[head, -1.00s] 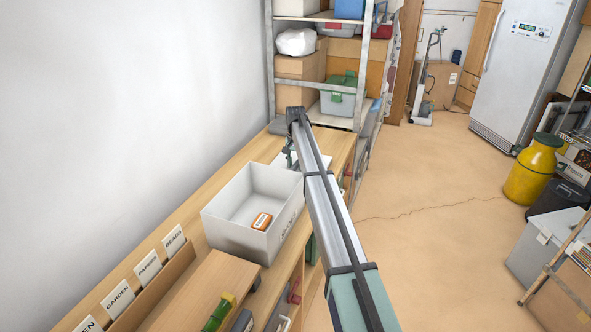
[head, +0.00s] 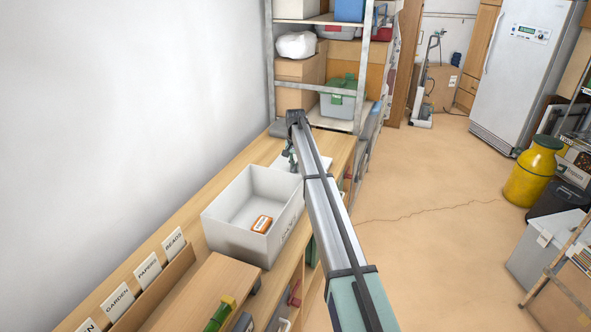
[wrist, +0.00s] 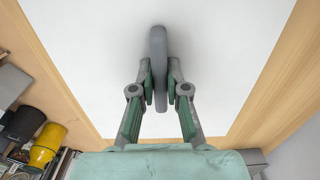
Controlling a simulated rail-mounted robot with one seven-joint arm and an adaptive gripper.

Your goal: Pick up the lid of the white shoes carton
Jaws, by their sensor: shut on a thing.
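The white carton (head: 222,215) stands open on the wooden bench, with dark lettering on its right side, partly hard to read. Its lid (head: 319,164) is a flat white panel beyond the carton, partly hidden by my arm. In the wrist view the lid (wrist: 80,60) fills most of the picture, with a grey upright handle (wrist: 157,40) in its middle. My gripper (wrist: 160,82) is shut on this handle, one finger on each side. In the head view my gripper (head: 290,158) is small and partly hidden. Whether the lid touches the bench I cannot tell.
An orange-and-white item (head: 262,223) lies inside the carton. A wooden box (head: 205,290) and a row of label cards (head: 148,270) are nearer on the bench. A metal shelf (head: 270,70) stands at the far end. Open floor (head: 440,210) lies to the right.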

